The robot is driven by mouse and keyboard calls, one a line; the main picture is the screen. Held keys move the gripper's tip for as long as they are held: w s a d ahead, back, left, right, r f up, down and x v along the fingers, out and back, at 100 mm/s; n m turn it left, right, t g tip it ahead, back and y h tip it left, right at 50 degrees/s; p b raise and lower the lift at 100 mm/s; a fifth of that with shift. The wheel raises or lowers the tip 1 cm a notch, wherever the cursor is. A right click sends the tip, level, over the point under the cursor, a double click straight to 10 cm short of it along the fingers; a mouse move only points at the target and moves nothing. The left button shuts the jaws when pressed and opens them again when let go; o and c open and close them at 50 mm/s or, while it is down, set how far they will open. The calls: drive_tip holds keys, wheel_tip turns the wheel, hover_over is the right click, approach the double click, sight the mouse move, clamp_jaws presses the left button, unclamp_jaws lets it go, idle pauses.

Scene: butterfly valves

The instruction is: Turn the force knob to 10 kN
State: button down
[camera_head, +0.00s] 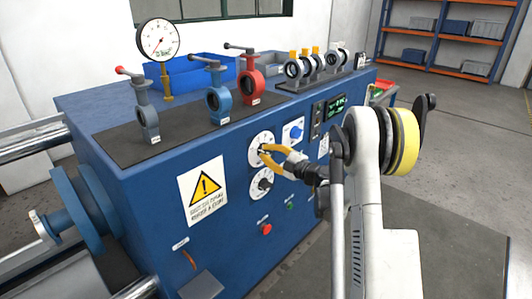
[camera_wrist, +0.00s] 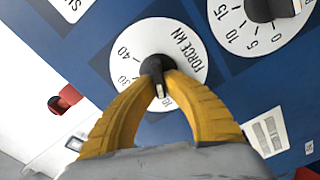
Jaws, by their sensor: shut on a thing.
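The force dial (camera_wrist: 185,72) is a white disc lettered FORCE KN with a scale; 40 and 30 are readable, and a lower figure is partly covered by a finger. Its black knob (camera_wrist: 154,63) is at the disc's middle. My gripper (camera_wrist: 162,78) is shut on the knob, one yellow finger on each side. A pale mark on the knob points down between the fingers; the exact reading cannot be told. In the head view my gripper (camera_head: 265,149) reaches the upper white dial (camera_head: 262,137) on the blue panel's front.
A second dial (camera_wrist: 237,22) with its own black knob sits beside the force dial; in the head view it is just below (camera_head: 262,184). A blue switch (camera_head: 293,132), a display (camera_head: 335,106) and a red button (camera_head: 266,229) are nearby. Valves stand on top.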

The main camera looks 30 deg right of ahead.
drive_tip(key=shift+n, duration=0.4)
drive_tip(key=c, duration=1.5)
unclamp_jaws()
drive_tip(key=v, duration=1.2)
drive_tip(key=shift+r, duration=0.1)
